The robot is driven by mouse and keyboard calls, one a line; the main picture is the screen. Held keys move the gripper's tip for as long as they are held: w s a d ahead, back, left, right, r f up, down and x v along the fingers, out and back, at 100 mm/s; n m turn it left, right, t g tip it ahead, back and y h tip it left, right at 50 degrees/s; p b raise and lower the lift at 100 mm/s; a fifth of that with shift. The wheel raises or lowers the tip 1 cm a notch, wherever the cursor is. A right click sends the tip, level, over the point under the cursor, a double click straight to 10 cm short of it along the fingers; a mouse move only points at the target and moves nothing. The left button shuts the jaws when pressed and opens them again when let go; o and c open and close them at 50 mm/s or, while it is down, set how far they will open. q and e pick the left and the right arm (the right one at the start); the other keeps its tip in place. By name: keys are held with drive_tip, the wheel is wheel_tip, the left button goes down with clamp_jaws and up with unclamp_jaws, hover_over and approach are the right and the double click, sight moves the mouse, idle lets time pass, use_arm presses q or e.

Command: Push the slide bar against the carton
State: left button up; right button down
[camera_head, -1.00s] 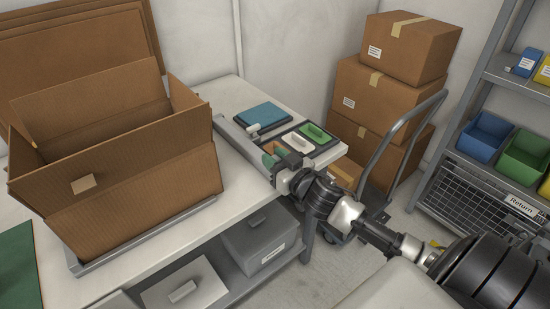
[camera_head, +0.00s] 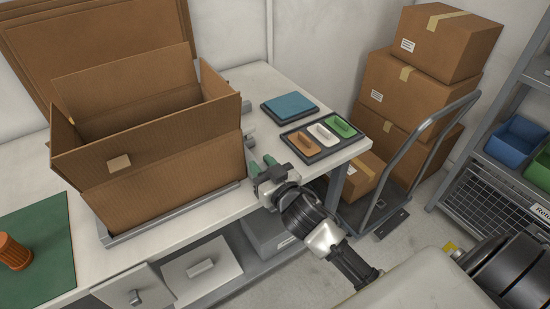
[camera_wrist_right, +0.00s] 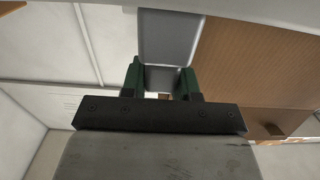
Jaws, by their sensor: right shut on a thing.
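The open brown carton (camera_head: 175,175) stands on the table in a low metal frame (camera_head: 180,212). The grey slide bar (camera_head: 249,139) shows only in part, close beside the carton's right side; I cannot tell whether they touch. My right gripper (camera_head: 263,165) is at the carton's right side, its green fingers pointing away from me. In the right wrist view, the gripper (camera_wrist_right: 161,80) is shut on a grey metal piece (camera_wrist_right: 168,40), which appears to be part of the slide bar, with the carton (camera_wrist_right: 245,65) to its right. My left gripper is not in view.
A dark tray (camera_head: 309,155) with orange, white and green blocks and a blue pad (camera_head: 289,108) lie on the table's right end. A green mat (camera_head: 40,240) lies at left. Stacked boxes (camera_head: 418,90) stand on a hand truck (camera_head: 425,130) beyond the table.

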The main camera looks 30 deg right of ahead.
drive_tip(key=shift+a+f, duration=0.1)
drive_tip(key=shift+a, duration=0.05)
drive_tip(key=c, duration=1.1)
unclamp_jaws()
drive_tip(key=shift+c, duration=0.2)
drive_tip(key=o, duration=0.3)
drive_tip(key=shift+a, duration=0.15)
drive_tip(key=shift+s, duration=0.15)
drive_tip(key=shift+s, duration=0.35)
drive_tip(key=s+d+b, duration=0.1)
drive_tip(key=s, duration=0.9)
drive_tip(key=shift+w, duration=0.1)
